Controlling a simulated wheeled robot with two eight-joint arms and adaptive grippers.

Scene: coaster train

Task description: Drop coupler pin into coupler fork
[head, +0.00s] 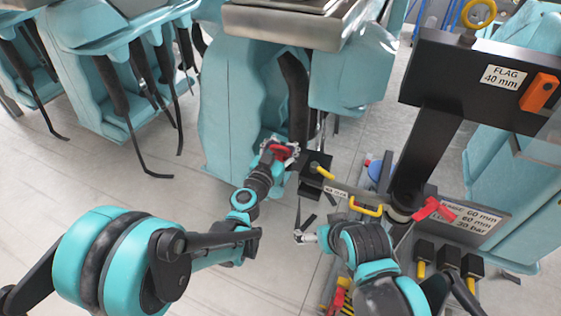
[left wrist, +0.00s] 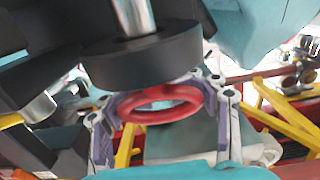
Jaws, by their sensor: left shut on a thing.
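My left gripper (head: 283,150) is shut on the red ring of the coupler pin (head: 282,152), beside the teal seat body. In the left wrist view the fingers (left wrist: 163,108) close around the red ring (left wrist: 160,104). A thick black disc (left wrist: 145,62) and a bright metal shaft (left wrist: 133,16) lie beyond it. A black block (head: 315,166) with a yellow bar stands just right of the left gripper; I cannot tell whether it is the coupler fork. My right gripper (head: 304,238) is lower, near the floor in the picture; its finger opening is too small to tell.
A dark post (head: 427,140) carries a FLAG 40 mm sign (head: 503,75) and an orange tag. A yellow handle (head: 365,208) and red lever (head: 435,208) are near my right arm. Teal train seats (head: 100,70) fill the back. Open floor lies at left.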

